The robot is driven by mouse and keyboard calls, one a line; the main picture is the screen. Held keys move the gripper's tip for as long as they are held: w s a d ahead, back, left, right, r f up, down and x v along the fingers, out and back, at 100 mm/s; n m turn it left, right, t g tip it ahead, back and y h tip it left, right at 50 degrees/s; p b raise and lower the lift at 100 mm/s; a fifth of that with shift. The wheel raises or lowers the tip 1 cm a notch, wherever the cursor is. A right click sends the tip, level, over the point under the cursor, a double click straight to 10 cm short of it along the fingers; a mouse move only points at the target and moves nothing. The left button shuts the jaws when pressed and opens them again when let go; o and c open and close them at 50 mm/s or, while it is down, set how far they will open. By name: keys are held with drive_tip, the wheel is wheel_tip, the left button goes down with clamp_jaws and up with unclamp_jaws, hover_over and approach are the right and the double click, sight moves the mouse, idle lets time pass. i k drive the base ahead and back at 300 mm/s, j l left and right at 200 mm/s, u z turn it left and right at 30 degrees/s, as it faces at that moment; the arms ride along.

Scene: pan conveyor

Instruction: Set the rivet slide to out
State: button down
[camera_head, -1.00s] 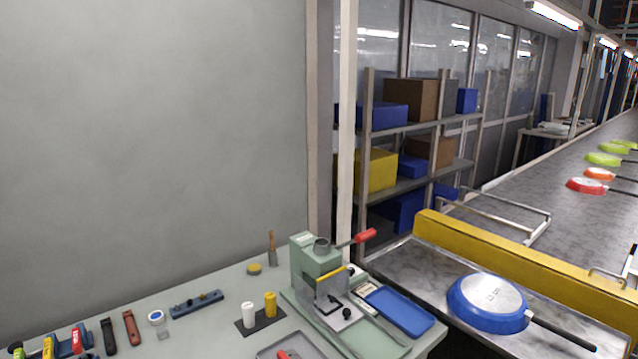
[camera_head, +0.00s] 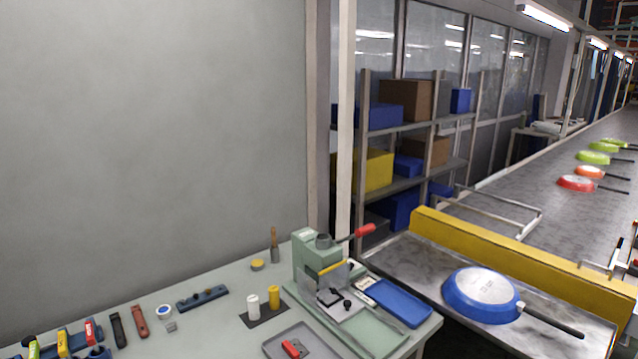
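A pale green riveting press (camera_head: 305,258) stands on the bench. It has a red-handled lever (camera_head: 365,230) pointing right, a yellow bar and a clear guard at its front. Low on the press, a light metal plate with black knobs (camera_head: 347,304) lies partly behind the guard; it looks like the rivet slide. I cannot tell from this view whether it is in or out. My gripper is in no part of the view.
A blue tray (camera_head: 398,302) lies right of the press. White and yellow cylinders (camera_head: 274,296) stand left of it, and a grey tray with a red item (camera_head: 292,348) is in front. A yellow rail (camera_head: 520,262) borders the conveyor.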

sight(342, 306)
drive_tip(key=k+l, duration=0.15)
drive_tip(key=k, duration=0.15)
drive_tip(key=l+z, duration=0.15)
drive_tip(key=l, duration=0.1)
drive_tip(key=i+j+u, duration=0.1)
drive_tip(key=i, duration=0.2)
drive_tip(key=i+u, duration=0.1)
drive_tip(key=i, duration=0.35)
drive_tip(key=i+l+u, duration=0.1)
drive_tip(key=i, duration=0.35)
